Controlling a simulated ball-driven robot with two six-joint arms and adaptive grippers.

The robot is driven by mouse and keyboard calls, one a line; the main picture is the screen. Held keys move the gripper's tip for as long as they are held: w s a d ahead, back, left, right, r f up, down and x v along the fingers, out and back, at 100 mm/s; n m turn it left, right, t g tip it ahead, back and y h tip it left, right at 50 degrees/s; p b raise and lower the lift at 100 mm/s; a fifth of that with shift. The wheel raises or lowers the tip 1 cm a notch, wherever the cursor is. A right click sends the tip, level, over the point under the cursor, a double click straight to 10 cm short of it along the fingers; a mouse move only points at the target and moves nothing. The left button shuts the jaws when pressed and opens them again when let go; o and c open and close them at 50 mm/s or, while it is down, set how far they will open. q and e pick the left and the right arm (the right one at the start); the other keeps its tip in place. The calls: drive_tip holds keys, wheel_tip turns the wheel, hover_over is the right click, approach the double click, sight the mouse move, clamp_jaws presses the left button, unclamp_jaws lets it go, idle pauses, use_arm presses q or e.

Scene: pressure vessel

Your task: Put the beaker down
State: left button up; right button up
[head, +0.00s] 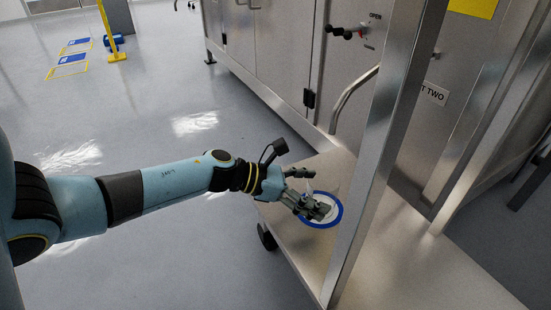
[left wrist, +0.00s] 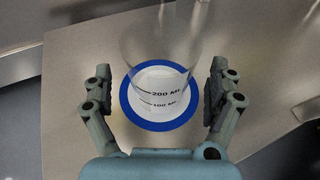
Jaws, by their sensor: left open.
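The beaker (left wrist: 160,50) is clear glass with 200 ML and 100 ML marks. In the left wrist view it stands between my left gripper's fingers, over a white disc with a blue ring (left wrist: 133,112). My left gripper (left wrist: 160,92) is open, with a gap between each finger and the glass. In the head view the left gripper (head: 312,192) is over the blue-ringed disc (head: 335,215) on a metal shelf (head: 290,235). There the beaker is mostly hidden by the fingers. My right gripper is not in view.
A steel post (head: 378,140) rises close to the right of the disc. Behind the shelf stands a steel cabinet (head: 275,45) with a curved handle (head: 350,95) and a lever marked OPEN. Open floor lies to the left, with a yellow stand (head: 110,35) at the back.

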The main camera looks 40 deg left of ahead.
use_arm(q)
drive_tip(key=p+v, duration=0.3)
drive_tip(key=v, duration=0.6)
drive_tip(key=shift+s+a+r, duration=0.1)
drive_tip(key=shift+r, duration=0.05)
drive_tip(key=shift+s+n, duration=0.15)
drive_tip(key=shift+n, duration=0.15)
drive_tip(key=s+d+r+m+g+y, duration=0.1)
drive_tip(key=s+d+r+m+y, duration=0.1)
drive_tip(key=s+m, duration=0.7)
drive_tip(key=s+d+r+m+g+y, duration=0.1)
drive_tip(key=s+d+m+y, duration=0.4)
drive_tip(key=m, duration=1.5)
drive_tip(key=s+y, duration=0.1)
drive_tip(key=s, duration=0.3)
drive_tip(key=shift+s+r+y, duration=0.15)
drive_tip(key=shift+r+y, duration=0.2)
drive_tip(key=shift+y, duration=0.05)
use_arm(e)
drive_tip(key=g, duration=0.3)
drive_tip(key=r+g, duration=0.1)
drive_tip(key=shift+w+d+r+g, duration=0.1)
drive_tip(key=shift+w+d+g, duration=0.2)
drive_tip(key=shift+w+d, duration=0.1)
use_arm(q)
drive_tip(key=shift+d, duration=0.1)
